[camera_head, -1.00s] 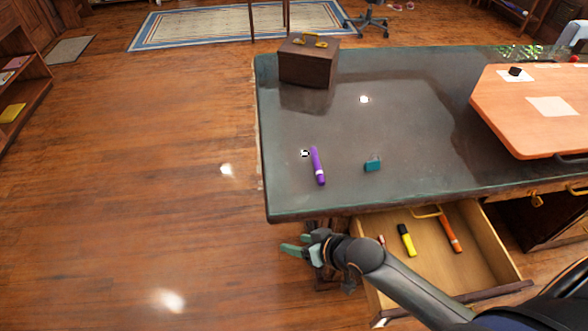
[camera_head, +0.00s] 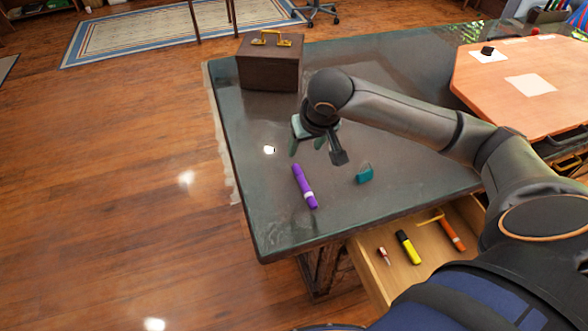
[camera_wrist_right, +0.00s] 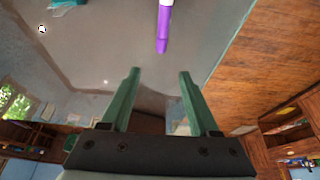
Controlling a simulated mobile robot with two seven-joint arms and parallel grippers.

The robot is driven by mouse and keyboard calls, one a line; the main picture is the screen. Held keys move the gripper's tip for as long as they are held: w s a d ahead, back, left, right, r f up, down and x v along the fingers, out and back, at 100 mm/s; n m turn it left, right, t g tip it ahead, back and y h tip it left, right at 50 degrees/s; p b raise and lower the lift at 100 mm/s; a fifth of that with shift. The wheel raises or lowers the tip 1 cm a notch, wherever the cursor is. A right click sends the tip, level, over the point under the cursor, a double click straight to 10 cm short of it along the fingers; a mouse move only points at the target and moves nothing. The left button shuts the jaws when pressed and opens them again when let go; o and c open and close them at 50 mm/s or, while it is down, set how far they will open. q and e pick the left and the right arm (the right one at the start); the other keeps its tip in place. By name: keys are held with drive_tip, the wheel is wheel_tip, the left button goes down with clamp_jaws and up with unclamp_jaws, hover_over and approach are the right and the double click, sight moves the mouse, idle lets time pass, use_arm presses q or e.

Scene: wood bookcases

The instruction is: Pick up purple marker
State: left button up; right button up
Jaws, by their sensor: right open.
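The purple marker (camera_head: 304,186) lies on the dark desk top (camera_head: 262,215) near its left front corner. It has a white band toward its near end. My right gripper (camera_head: 306,145) is above the desk, just beyond the far end of the marker, open and empty. In the right wrist view the two green fingers (camera_wrist_right: 158,95) are spread apart, and the marker (camera_wrist_right: 163,30) lies beyond their tips, partly cut off by the top edge. My left gripper is in neither view.
A teal sharpener-like object (camera_head: 364,174) sits right of the marker. A brown box (camera_head: 270,68) with gold handles stands at the back left. An orange board (camera_head: 500,100) lies at right.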

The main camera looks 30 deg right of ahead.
drive_tip(key=b, duration=0.1)
approach(297, 167)
drive_tip(key=shift+x, duration=1.2)
drive_tip(key=b+x, duration=0.1)
drive_tip(key=x, duration=0.4)
drive_tip(key=shift+w+f, duration=0.1)
drive_tip(key=shift+f, duration=0.2)
drive_tip(key=shift+w+f, duration=0.1)
drive_tip(key=shift+f, duration=0.15)
drive_tip(key=c, duration=0.5)
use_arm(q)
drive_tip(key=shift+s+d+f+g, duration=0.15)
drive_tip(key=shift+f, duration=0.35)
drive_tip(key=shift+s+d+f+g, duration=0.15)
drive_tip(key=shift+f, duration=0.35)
use_arm(e)
clamp_jaws()
